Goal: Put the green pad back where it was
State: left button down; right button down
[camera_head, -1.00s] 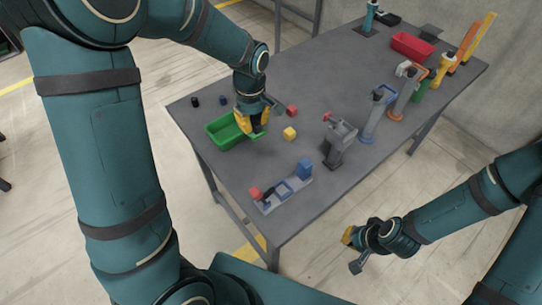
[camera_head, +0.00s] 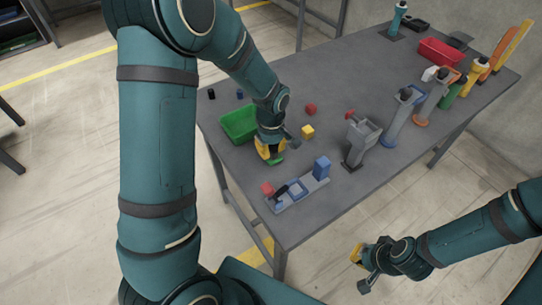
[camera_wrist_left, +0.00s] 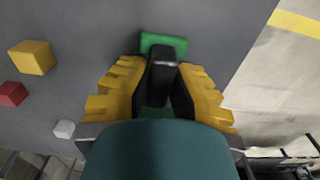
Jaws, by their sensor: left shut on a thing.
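My left gripper (camera_head: 268,152) is low over the near left part of the table, just to the right of the green tray. In the left wrist view its yellow fingers (camera_wrist_left: 160,92) stand either side of a black upright part (camera_wrist_left: 163,66). The green pad (camera_wrist_left: 164,43) shows at the lower end of that part, and its green edge also shows under the gripper in the head view (camera_head: 276,161). The gripper is shut on this piece; whether the pad touches the table I cannot tell. My right gripper (camera_head: 361,270) hangs off the table's front side; its jaw opening is unclear.
A green tray (camera_head: 238,122) is left of the gripper. A fixture (camera_head: 303,190) with a red cube (camera_head: 267,188) and a blue block (camera_head: 322,167) lies in front. A yellow cube (camera_head: 308,131) and a red piece (camera_head: 310,109) are nearby. Several upright stations line the right.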

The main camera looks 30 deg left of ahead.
pick_arm(q)
jog(key=shift+f+b, duration=0.3)
jog(key=shift+f, duration=1.25)
jog(key=shift+f, duration=0.15)
jog(key=c, duration=1)
grip_release()
